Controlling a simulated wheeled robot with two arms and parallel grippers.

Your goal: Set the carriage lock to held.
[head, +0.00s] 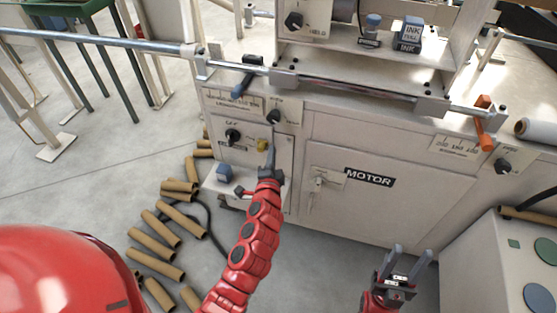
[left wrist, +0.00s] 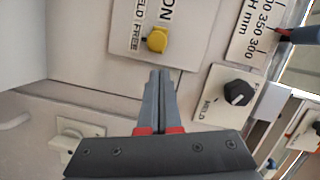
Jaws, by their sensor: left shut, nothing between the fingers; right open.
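A black rotary knob (head: 273,116) sits on a small labelled plate on the machine's front; in the left wrist view this knob (left wrist: 238,92) has lettering beside it that seems to end in "ELD". A yellow knob (head: 262,145) sits below it; in the left wrist view this yellow knob (left wrist: 157,40) has lettering like "ELD FREE" beside it. I cannot tell which is the carriage lock. My left gripper (head: 270,146) is shut and empty, its tips (left wrist: 161,72) near the yellow knob, apparently not touching it. My right gripper (head: 411,252) is open and empty, low in front of the machine.
Another black knob (head: 232,136) is to the left. A blue handle (head: 240,88) and an orange handle (head: 483,122) stick out near the rail (head: 350,91). A "MOTOR" panel (head: 340,205) is to the right. Cardboard tubes (head: 155,262) lie on the floor at left.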

